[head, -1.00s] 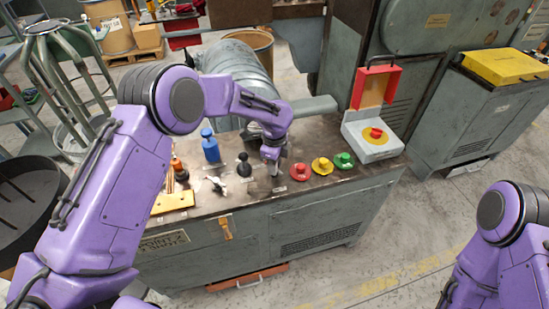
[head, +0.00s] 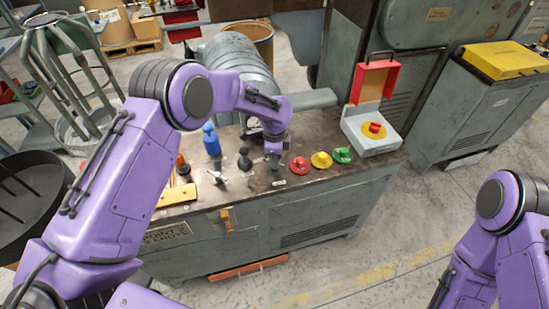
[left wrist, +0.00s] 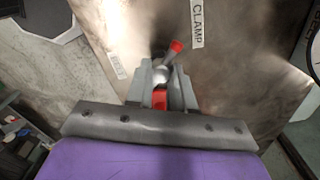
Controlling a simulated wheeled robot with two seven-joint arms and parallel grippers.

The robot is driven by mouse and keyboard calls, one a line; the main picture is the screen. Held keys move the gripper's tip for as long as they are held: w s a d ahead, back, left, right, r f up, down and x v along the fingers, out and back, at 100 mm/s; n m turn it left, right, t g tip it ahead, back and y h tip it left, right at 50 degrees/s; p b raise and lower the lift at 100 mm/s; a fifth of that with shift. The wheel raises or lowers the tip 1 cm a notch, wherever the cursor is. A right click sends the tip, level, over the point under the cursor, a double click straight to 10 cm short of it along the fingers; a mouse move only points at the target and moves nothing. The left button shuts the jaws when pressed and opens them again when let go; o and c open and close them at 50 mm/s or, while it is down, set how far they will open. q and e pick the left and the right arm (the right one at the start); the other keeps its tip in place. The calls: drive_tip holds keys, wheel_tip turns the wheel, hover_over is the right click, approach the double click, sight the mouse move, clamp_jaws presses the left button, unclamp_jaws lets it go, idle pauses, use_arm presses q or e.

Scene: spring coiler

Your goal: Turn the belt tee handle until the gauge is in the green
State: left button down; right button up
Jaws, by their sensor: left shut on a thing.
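My left gripper (head: 274,164) points down at the bench top, between a black knob (head: 244,159) and a red button (head: 298,165). In the left wrist view the left gripper (left wrist: 160,90) is shut on a small handle (left wrist: 174,50) with a red tip and a silver ball-like hub, seemingly the tee handle. Its bar slants up and right, and red also shows between the fingers. A CLAMP label (left wrist: 197,22) lies beyond it; another label (left wrist: 116,66) at its left is too blurred to read. I cannot make out a gauge reading. My right gripper is out of view.
Yellow (head: 321,160) and green (head: 342,155) buttons stand right of the red one. A grey box with a red lid (head: 372,82) is at the bench's right end. A blue bottle-like thing (head: 211,142) and a silver fitting (head: 218,177) stand left.

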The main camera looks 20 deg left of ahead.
use_arm(q)
drive_tip(key=c, duration=1)
unclamp_jaws()
wheel_tip(320, 180, up, 11)
drive_tip(key=shift+f+b, duration=0.15)
drive_tip(key=shift+b, duration=0.85)
